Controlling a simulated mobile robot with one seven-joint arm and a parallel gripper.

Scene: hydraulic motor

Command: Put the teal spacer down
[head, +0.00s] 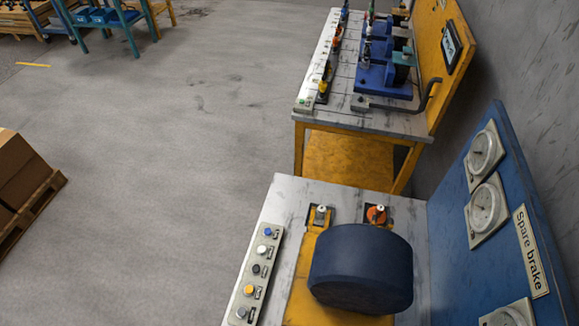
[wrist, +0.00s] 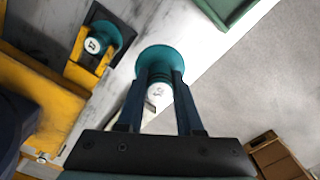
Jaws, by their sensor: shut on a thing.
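In the wrist view, the teal spacer (wrist: 153,56) is a round piece with a wide flange and a narrower stepped body. A pale marked end (wrist: 158,91) shows between the fingers. My gripper (wrist: 163,76) is shut on the spacer's narrower body, one finger on each side. A pale bench top (wrist: 139,32) shows behind the spacer; I cannot tell whether they touch. The head view does not clearly show my gripper or the held spacer.
In the wrist view, another teal round piece (wrist: 103,35) sits by a yellow holder (wrist: 82,72) at upper left. In the head view, a dark blue drum (head: 360,268) and a button strip (head: 257,272) occupy the near bench (head: 290,200).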

